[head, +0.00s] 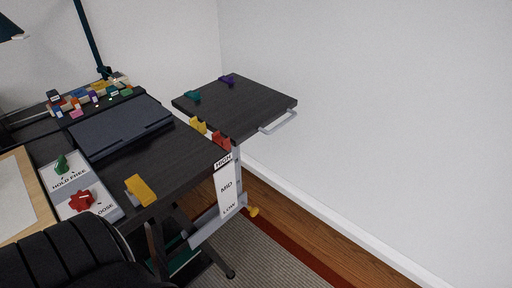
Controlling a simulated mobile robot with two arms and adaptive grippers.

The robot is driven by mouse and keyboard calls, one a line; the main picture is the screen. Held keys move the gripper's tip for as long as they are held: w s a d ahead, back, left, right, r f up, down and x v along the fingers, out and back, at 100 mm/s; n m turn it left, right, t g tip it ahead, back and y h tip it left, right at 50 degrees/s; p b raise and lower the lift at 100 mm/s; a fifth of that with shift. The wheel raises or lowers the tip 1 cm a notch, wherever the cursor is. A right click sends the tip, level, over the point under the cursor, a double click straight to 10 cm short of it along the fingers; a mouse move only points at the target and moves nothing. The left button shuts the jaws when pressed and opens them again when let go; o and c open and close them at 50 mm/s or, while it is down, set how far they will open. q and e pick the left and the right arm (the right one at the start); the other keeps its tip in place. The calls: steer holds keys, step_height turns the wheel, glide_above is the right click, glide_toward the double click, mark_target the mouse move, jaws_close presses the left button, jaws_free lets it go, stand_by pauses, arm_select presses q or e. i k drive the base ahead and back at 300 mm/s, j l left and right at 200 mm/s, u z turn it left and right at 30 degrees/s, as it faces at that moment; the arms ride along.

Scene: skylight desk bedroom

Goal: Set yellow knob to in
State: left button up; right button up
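A small yellow knob (253,211) sticks out at the lower right of the grey side bracket, beside the LOW end of the white label (227,187) that reads HIGH, MID, LOW. I cannot tell from this view whether the knob is in or out. A larger yellow piece (140,190) is at the near edge of the dark desk, and another yellow piece (198,125) is beside a red one (221,141) at the side panel's edge. Neither of my grippers is in view.
The dark side panel (240,105) with a light handle (279,122) extends toward the wall. A closed dark laptop-like slab (121,127) lies on the desk. A black ribbed shape (60,255) fills the lower left. Bare floor and a rug (260,255) lie right of the desk.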

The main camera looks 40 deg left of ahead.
mark_target(254, 211)
steer(key=u, duration=1.2)
